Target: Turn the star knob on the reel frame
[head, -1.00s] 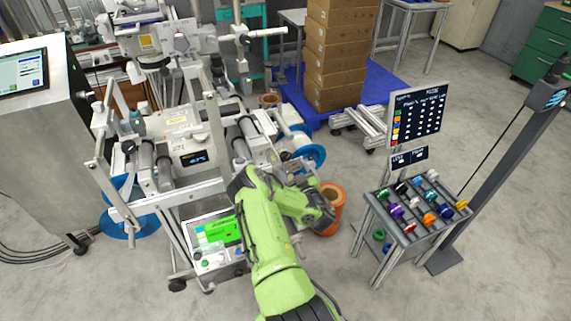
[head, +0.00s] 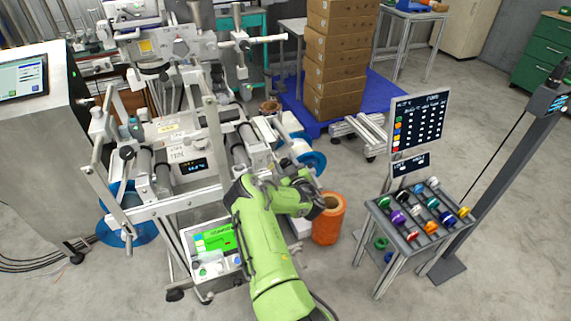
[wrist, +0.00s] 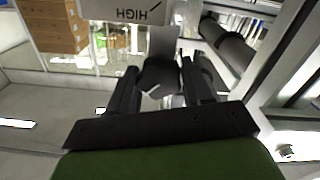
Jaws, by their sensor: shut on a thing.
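In the wrist view my gripper (wrist: 161,68) has its two black fingers on either side of a dark knob (wrist: 158,77), which I take for the star knob. The fingers are shut on it. A pale upright plate stands just behind the knob. The reel frame (head: 165,206) stands at left of centre in the head view, with metal rails, rollers and a small lit display. My green arm reaches to its right side. The knob and my fingertips are hidden there behind my arm. The knob's lobes and its turn angle are too dark to tell.
A sign reading HIGH (wrist: 122,10) hangs close above the knob, upside down. An orange spool (head: 329,222) stands on the floor right of my arm. A rack of coloured parts (head: 378,228) and a dark board (head: 418,122) are farther right. Stacked boxes (head: 335,72) stand behind.

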